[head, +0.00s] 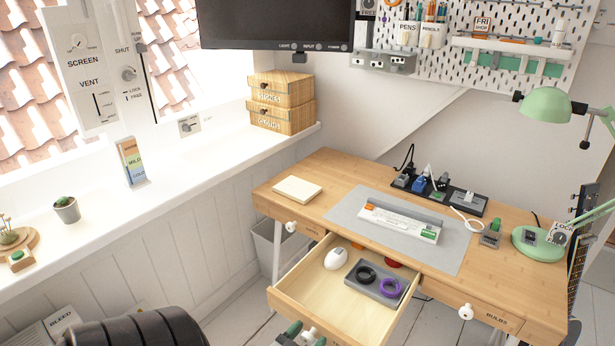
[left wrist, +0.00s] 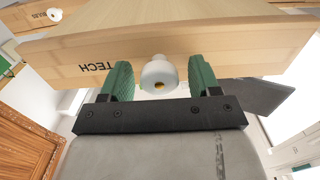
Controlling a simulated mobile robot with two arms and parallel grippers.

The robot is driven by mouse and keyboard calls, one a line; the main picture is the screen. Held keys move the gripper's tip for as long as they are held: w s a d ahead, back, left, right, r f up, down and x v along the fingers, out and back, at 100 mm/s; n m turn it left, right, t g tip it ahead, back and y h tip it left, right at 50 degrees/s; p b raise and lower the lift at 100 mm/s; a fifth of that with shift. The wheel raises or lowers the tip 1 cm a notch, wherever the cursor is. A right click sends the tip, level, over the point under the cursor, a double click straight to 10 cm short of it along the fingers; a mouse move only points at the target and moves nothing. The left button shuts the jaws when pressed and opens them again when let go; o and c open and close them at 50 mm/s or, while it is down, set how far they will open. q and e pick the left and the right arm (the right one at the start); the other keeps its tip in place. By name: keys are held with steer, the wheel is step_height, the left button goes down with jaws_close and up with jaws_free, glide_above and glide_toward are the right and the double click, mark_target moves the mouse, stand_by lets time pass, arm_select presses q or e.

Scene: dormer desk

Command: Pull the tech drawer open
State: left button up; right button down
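The tech drawer (head: 325,312) is pulled well out of the desk (head: 340,190). In the left wrist view its front (left wrist: 230,62) carries the upside-down label TECH and a white round knob (left wrist: 158,75). My left gripper (left wrist: 161,66) has its green fingers on either side of the knob, with a small gap showing on each side. In the head view the left gripper (head: 304,336) is at the bottom edge, in front of the drawer, partly cut off. The drawer holds a white mouse (head: 335,258) and a grey tray (head: 362,287) with black and purple rings. My right gripper is not in view.
The bulbs drawer (head: 497,320) is shut at the right; another shut drawer with a white knob (head: 292,226) is at the left. A grey mat (head: 350,213) with a white box (head: 400,222) lies on the desk. A waste bin (head: 268,238) stands beneath the left end.

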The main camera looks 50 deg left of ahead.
arm_select(q)
steer(key=v, duration=1.1)
steer(key=shift+w, duration=0.1)
steer(key=s+d+f+m+g+h+p, duration=0.15)
steer(key=d+f+g, duration=0.3)
steer(key=f, duration=0.55)
steer(key=s+d+f+g+h+p, duration=0.1)
steer(key=s+d+f+g+h, duration=0.3)
steer(key=f, duration=0.7)
steer(key=s+d+f+m+g+y+p, duration=0.1)
steer(key=s+d+f+m+g, duration=0.2)
steer(key=s+f+g, duration=0.5)
steer(key=s, duration=0.4)
steer(key=shift+f+m+p, duration=0.3)
steer(key=shift+m+p, duration=0.05)
steer(key=shift+s, duration=0.1)
